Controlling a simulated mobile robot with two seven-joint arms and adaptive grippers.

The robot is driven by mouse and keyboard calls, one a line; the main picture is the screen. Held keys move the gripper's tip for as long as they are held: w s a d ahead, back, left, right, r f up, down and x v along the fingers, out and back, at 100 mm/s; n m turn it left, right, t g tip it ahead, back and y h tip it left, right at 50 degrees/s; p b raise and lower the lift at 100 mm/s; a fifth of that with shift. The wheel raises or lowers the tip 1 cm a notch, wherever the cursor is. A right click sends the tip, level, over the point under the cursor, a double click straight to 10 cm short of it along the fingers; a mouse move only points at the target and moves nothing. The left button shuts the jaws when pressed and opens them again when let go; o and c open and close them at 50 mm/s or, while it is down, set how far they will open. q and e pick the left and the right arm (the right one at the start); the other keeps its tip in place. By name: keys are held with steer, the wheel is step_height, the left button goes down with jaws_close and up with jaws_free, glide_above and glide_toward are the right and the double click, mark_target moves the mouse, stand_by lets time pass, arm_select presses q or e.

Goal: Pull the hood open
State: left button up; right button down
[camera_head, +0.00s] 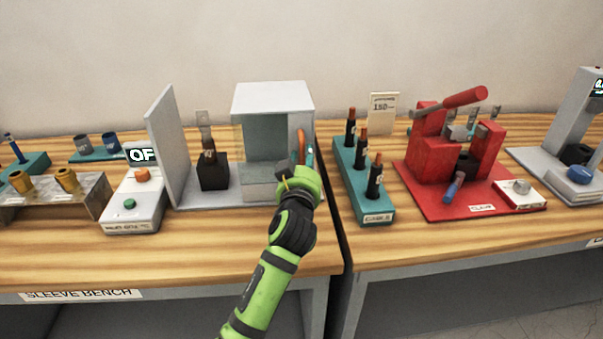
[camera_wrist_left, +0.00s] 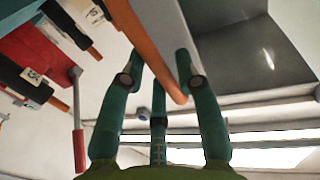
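The hood (camera_head: 272,97) is a pale box with a grey-green front panel (camera_head: 266,137), standing at the right end of the left bench. An orange handle (camera_head: 300,146) is on its right side. My left gripper (camera_head: 307,163) is at this handle, and its hand hides the hood's lower right corner. In the left wrist view the orange handle (camera_wrist_left: 150,52) runs between the dark green fingers of the left gripper (camera_wrist_left: 160,65). I cannot tell whether they press on it. My right gripper is not in view.
A grey upright plate (camera_head: 166,140) and black block (camera_head: 212,173) stand left of the hood. A button box (camera_head: 133,210) is further left. Right, across the bench gap, are a teal rack (camera_head: 372,209) with black-and-orange pieces and a red fixture (camera_head: 428,147).

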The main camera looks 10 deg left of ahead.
arm_select(q)
steer(key=s, duration=1.1)
steer(key=shift+s+d, duration=0.2)
steer(key=shift+d, duration=0.25)
